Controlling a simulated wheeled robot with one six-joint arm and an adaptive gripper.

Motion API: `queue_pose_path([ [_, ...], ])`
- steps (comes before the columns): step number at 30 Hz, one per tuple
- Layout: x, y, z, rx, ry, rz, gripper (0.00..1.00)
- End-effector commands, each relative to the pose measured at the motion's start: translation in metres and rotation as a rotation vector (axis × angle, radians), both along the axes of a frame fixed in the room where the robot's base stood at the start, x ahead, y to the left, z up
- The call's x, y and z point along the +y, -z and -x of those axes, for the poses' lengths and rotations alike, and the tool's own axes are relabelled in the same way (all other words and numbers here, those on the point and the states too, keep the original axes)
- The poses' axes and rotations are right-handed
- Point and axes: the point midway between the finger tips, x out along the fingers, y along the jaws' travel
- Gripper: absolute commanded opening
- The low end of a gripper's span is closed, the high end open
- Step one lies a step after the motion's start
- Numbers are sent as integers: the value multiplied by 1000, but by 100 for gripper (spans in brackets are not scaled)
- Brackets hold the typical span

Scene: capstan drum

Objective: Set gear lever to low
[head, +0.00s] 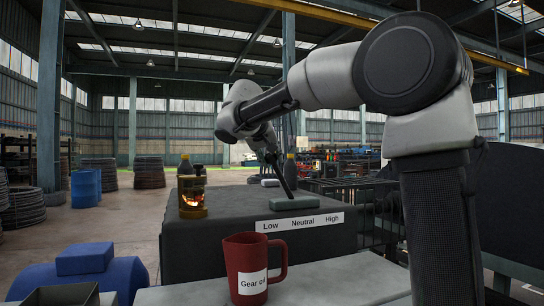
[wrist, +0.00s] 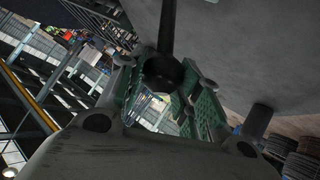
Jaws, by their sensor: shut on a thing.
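The gear lever (head: 286,183) is a thin dark rod rising from a grey-green plate (head: 293,204) on top of the dark housing. It tilts, its top leaning left, toward the "Low" end of the label. The white label (head: 300,222) on the housing's front edge reads Low, Neutral, High from left to right. My gripper (head: 270,153) is at the lever's upper end, small and dark in the head view. In the wrist view my gripper (wrist: 168,98) has its green-lined fingers on either side of the lever's dark knob (wrist: 163,72), shut on it. The lever's rod (wrist: 167,28) runs away beyond the fingers.
A red "Gear oil" jug (head: 246,268) stands on a grey surface in front. A blue drum-shaped object (head: 85,278) is at lower left. Wire coils (head: 150,172) lie farther back.

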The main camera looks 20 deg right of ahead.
Motion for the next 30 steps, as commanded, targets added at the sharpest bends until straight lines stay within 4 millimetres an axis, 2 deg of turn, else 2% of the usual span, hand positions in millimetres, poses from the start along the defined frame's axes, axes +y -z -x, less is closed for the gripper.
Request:
queue_pose_path([
  [5,4,5,0,9,-5,-5,0],
  [6,4,6,0,9,-6,-6,37],
  [9,3,6,0,9,-5,-5,53],
  [20,4,1,2,4,-4,-4,53],
  [23,12,-6,10,3,-6,-3,53],
  [30,40,-36,45,3,-8,-5,53],
])
